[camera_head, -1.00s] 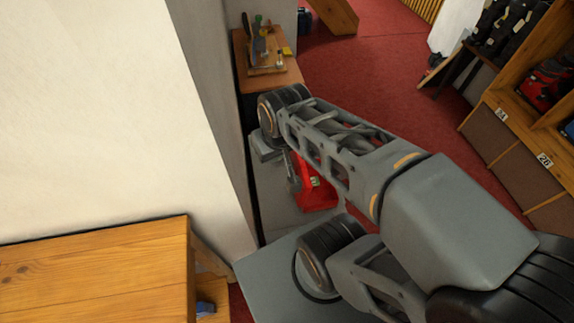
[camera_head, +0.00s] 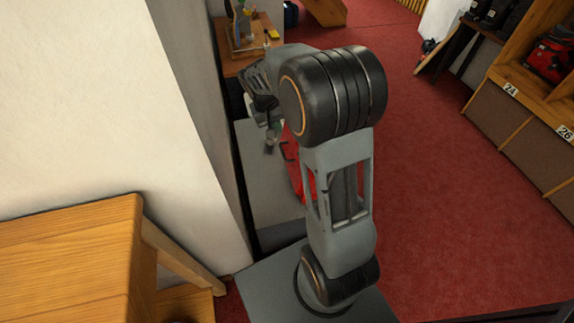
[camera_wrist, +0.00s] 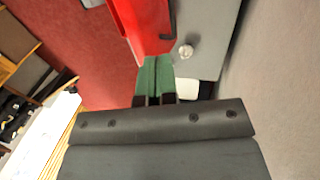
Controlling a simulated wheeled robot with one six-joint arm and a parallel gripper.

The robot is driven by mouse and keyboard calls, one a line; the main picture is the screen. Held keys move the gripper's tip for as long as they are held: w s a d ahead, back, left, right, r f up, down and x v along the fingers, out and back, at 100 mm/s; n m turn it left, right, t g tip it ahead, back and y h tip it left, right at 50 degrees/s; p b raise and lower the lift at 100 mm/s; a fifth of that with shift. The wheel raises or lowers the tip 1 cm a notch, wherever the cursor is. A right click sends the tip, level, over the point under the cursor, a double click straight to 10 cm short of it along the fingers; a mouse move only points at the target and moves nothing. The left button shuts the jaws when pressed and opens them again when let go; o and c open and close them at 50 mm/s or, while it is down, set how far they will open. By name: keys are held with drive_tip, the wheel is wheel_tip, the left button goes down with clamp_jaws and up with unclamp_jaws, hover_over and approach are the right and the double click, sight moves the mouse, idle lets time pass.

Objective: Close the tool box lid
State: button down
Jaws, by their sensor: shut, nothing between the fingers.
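The red tool box (camera_head: 296,172) stands on a light grey surface behind my arm, which hides much of it in the head view. In the wrist view its red part (camera_wrist: 146,28) is at the top middle, cut off by the frame edge. I cannot tell from these views how far the lid is open. My gripper (camera_wrist: 157,72) is shut and empty, with its green fingertips together. In the wrist view the tips appear just below the red edge; I cannot tell whether they touch it.
A small shiny round object (camera_wrist: 186,51) is on the grey surface (camera_head: 272,200) beside the red box. A pale wall (camera_head: 205,120) stands close on the left. A wooden table (camera_head: 70,250) is at lower left. Red carpet (camera_head: 440,210) is open on the right, before wooden shelves (camera_head: 510,120).

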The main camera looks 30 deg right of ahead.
drive_tip(key=b, duration=0.2)
approach(291, 157)
drive_tip(key=shift+g+h, duration=0.3)
drive_tip(key=b+x, duration=0.2)
drive_tip(key=x, duration=0.1)
drive_tip(key=b+x, duration=0.1)
drive_tip(key=x, duration=0.1)
drive_tip(key=shift+w+a+f+b, duration=0.25)
drive_tip(key=shift+w+f+b, duration=0.05)
drive_tip(key=shift+b, duration=0.05)
drive_tip(key=shift+d+r, duration=0.1)
